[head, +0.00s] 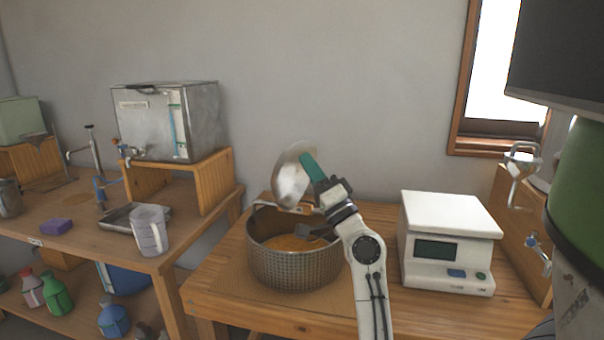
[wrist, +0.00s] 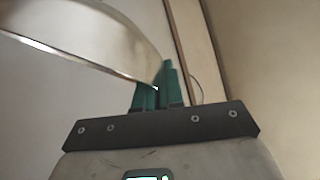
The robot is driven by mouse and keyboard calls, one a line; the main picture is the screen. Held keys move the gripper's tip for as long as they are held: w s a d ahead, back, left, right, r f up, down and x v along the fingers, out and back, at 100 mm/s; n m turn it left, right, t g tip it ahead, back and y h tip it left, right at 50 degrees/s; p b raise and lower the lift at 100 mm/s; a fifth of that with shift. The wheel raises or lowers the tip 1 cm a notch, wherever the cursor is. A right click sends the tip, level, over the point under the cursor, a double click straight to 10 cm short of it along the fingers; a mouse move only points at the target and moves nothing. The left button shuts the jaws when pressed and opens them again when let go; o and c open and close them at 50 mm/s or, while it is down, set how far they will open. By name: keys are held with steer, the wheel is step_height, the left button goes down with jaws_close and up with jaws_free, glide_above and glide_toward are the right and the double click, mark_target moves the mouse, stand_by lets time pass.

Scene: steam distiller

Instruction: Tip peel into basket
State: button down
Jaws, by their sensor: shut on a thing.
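The basket (head: 296,268) is a round perforated metal pot on the wooden table, with a raised handle. Orange-brown peel (head: 290,243) lies inside it. My gripper (head: 308,165) is above the basket's back right part, with teal fingers shut on the rim of a shiny metal bowl (head: 291,178). The bowl is tilted steeply on its side over the basket's back edge. In the wrist view the bowl (wrist: 85,35) runs in from the upper left to the teal fingers (wrist: 158,85). Whether any peel is left in the bowl cannot be seen.
A white scale (head: 448,240) stands right of the basket. On the left bench are a steel tank (head: 168,120) on a wooden stand, a clear measuring jug (head: 149,230) and a metal tray (head: 120,217). A strip of table in front of the basket is clear.

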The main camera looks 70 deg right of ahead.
steer(key=shift+s+d+f+m+g+h+b, duration=0.3)
steer(key=shift+s+m+g+h+b, duration=0.15)
steer(key=shift+m+h, duration=0.5)
steer(key=shift+s+d+f+m+g+h+b, duration=0.2)
steer(key=shift+s+f+m+g+h+b, duration=0.25)
steer(key=shift+m+h, duration=0.45)
steer(key=shift+s+d+f+m+g+h+b, duration=0.25)
steer(key=shift+s+m+h+b, duration=0.3)
steer(key=shift+m, duration=0.6)
steer(key=shift+r, duration=0.15)
